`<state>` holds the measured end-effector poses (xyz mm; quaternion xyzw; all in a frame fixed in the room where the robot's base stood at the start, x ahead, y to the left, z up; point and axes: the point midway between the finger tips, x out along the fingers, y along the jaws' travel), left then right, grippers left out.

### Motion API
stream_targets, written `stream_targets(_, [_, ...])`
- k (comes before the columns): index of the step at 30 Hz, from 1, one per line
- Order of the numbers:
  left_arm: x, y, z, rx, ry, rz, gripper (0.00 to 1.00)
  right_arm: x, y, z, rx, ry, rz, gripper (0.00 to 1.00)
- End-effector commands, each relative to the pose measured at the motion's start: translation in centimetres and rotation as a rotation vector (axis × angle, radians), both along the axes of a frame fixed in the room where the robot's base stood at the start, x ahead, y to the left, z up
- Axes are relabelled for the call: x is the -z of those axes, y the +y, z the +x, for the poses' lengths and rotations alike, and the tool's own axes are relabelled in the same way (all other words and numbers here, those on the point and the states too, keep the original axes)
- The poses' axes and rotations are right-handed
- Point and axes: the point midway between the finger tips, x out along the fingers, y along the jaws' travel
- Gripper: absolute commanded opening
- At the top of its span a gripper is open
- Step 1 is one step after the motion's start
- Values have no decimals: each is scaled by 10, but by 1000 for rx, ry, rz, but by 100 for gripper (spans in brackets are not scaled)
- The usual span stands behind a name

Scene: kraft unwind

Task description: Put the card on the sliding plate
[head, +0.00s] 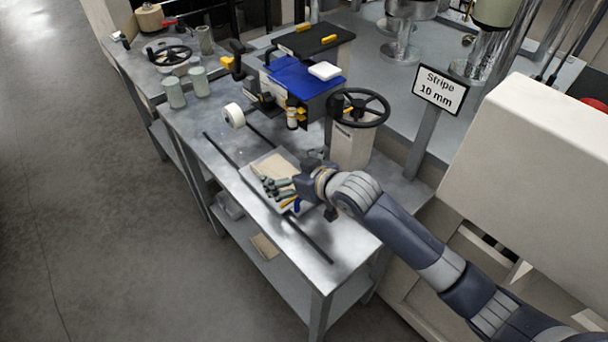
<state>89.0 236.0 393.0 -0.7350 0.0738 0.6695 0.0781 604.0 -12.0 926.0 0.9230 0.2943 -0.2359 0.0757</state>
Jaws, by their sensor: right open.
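A light plate (254,181) lies on the metal bench beside long dark rails. It looks like the sliding plate. A tan flat piece (271,165), which looks like the card, lies on it towards the far side. Another tan flat piece (265,246) lies on the lower shelf. My left gripper is out of view.
A white tape roll (234,115) stands behind the plate. A black handwheel (359,107) on a pale post is close to my right wrist. A blue-topped unit (295,76) stands farther back. The bench's near right end is mostly clear.

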Motion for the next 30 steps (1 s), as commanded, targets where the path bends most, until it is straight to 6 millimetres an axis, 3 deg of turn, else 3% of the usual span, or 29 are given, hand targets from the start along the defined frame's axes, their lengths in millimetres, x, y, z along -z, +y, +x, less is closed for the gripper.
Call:
stream_targets(9, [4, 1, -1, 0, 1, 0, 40, -29, -32, -45, 0, -2, -1, 94])
stream_targets(15, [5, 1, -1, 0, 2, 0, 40, -42, -45, -63, 0, -1, 1, 94])
stream_targets(30, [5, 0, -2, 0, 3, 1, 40, -47, -49, -69, 1, 0, 0, 94])
